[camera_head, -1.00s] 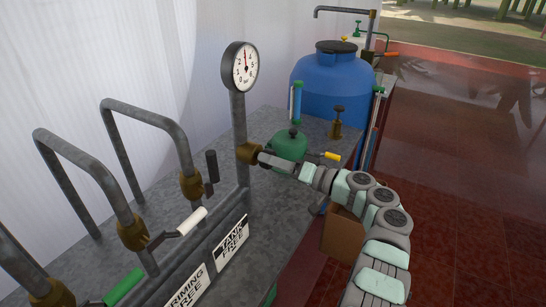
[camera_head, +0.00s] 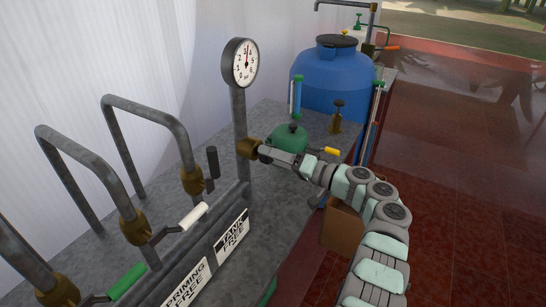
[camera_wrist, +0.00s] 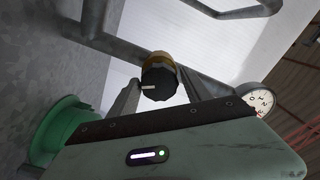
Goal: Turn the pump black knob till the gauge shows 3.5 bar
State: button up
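The pump's round gauge (camera_head: 240,63) stands on a grey pipe; its needle points nearly straight up, around 3. In the wrist view the gauge (camera_wrist: 258,103) shows only partly. The black knob (camera_wrist: 160,84), with a pale mark on its face, sits on a brass fitting (camera_head: 249,148) below the gauge. In the head view my gripper hides the knob. My gripper (camera_head: 265,153) reaches in level from the right. In the wrist view my gripper's fingers (camera_wrist: 157,85) stand on either side of the knob, close to it; I cannot tell whether they touch it.
Brass valves with a black handle (camera_head: 212,163), a white handle (camera_head: 194,215) and a green handle (camera_head: 126,281) stand at left. A green round vessel (camera_head: 288,137) is behind my gripper. A blue tank (camera_head: 335,80) stands at the back. Floor at right is clear.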

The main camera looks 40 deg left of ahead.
jog(key=shift+o, duration=1.1)
jog(key=w+d+p, duration=0.1)
jog(key=d, duration=0.9)
jog(key=shift+w+d, duration=0.35)
jog(key=shift+w, duration=0.05)
